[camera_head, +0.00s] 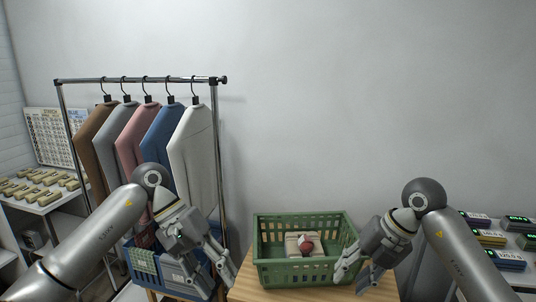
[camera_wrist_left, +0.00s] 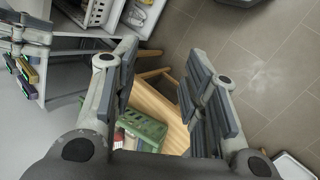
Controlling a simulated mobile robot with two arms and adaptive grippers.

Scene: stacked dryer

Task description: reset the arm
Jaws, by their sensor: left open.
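My left gripper (camera_head: 217,279) hangs in front of the clothes rack, to the left of the green basket (camera_head: 262,273). Its fingers are apart with nothing between them. In the left wrist view the open left gripper (camera_wrist_left: 160,75) shows large, with the wooden table and the green basket (camera_wrist_left: 152,130) seen beyond and between the fingers. My right gripper (camera_head: 354,279) is beside the basket's right end, pointing down. Its fingers look apart and I see nothing held in them.
The green basket stands on a wooden table (camera_head: 262,293) and holds folded cloth with a red item (camera_head: 306,245). A blue basket (camera_head: 147,265) is behind my left gripper. Several garments hang on the rack (camera_head: 140,80). Shelves (camera_head: 500,222) stand at the right.

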